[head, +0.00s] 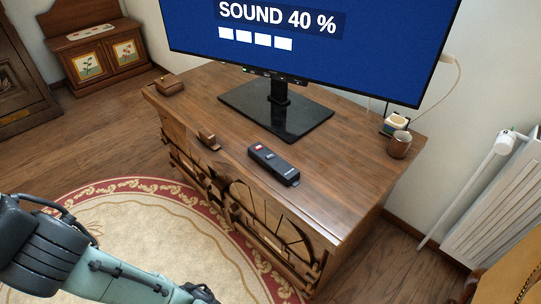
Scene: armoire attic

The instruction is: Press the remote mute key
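The remote (277,168) is a dark slab lying flat on the wooden cabinet top, near its front edge. A red key (259,148) shows at its far left end, with a smaller grey key beside it. The key labels are too small to read, so I cannot tell which is mute. The screen (300,50) behind reads "SOUND 40 %" above a row of several white blocks. My arm crosses the lower left, well short of the remote. My gripper is outside the picture, below its bottom edge.
The cabinet top (345,172) also holds the black screen stand (275,108), a brown mug (399,145) at right, a small wooden item (208,138) at the front edge and a brown box (169,84) at far left. A radiator (495,215) stands at right. Space around the remote is clear.

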